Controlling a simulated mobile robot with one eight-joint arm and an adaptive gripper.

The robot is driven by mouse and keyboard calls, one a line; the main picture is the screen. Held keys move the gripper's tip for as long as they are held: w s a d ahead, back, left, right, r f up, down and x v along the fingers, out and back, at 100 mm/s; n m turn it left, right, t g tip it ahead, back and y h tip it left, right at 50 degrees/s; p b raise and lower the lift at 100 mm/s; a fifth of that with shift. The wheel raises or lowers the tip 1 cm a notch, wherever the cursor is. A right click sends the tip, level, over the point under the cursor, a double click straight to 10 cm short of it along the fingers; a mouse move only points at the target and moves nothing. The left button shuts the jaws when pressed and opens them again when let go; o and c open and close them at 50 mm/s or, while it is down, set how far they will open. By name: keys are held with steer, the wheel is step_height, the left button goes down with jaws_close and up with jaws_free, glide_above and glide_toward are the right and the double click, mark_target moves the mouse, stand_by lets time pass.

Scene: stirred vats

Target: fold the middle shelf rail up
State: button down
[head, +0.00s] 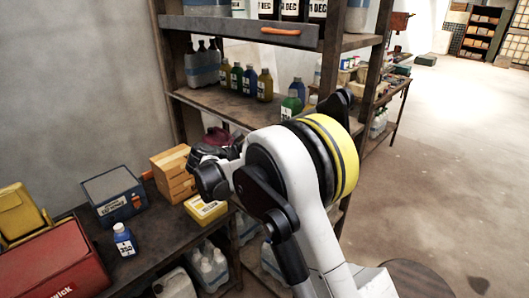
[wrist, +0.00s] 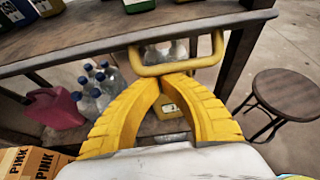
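The shelf rack stands in the middle of the head view. Its middle shelf (head: 215,107) carries several bottles, and no raised rail shows along the visible part of its front edge. In the wrist view a grey strip, seemingly the shelf's front rail (wrist: 70,50), crosses the top, with a yellow loop handle (wrist: 178,69) hanging from it. My gripper (wrist: 170,83) has yellow fingers with tips together, right at the handle's lower bar. I cannot tell whether they touch it; they do not visibly enclose it. In the head view my arm hides the handle.
An upper rail (head: 240,30) with an orange handle is raised above. In the wrist view a round stool (wrist: 288,93) stands right. Open floor (head: 440,150) lies right.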

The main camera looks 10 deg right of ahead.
step_height(320, 180, up, 6)
steer(key=g+y+p, duration=0.1)
steer(key=y+p, duration=0.1)
steer(key=p, duration=0.1)
steer(key=g+y+p, duration=0.4)
steer(key=p, duration=0.1)
steer(key=shift+f+y+p, duration=0.25)
steer(key=shift+y+p, duration=0.1)
steer(key=shift+y, duration=0.05)
steer(key=shift+d+r, duration=0.1)
